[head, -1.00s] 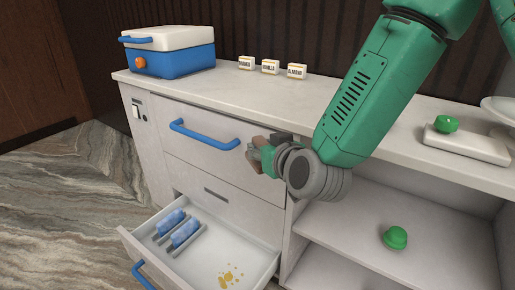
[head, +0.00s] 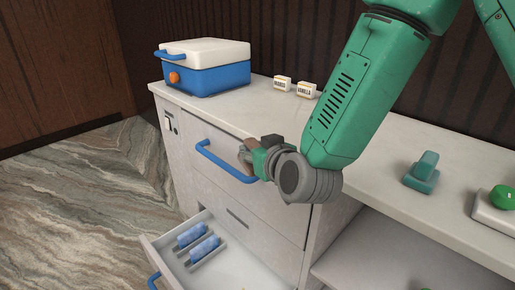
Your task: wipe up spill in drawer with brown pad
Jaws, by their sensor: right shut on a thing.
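My right gripper (head: 256,159) is shut on the brown pad (head: 244,155), which shows only in part at the fingers. It is in front of the cabinet, at the right end of the upper drawer's blue handle in the picture; I cannot tell whether they touch. The lower drawer (head: 158,246) is pulled open below and to the left. Two blue rolls (head: 203,249) lie in holders inside it. The drawer's front part is cut off by the picture's lower edge, and the spill is not in view. My left gripper is not in view.
The upper drawer's blue handle (head: 222,164) sticks out. On the counter (head: 236,104) stand a blue and white cooler box (head: 205,72), two small labelled boxes (head: 294,87) and a teal object (head: 422,173). A green knob (head: 502,197) is at the right edge.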

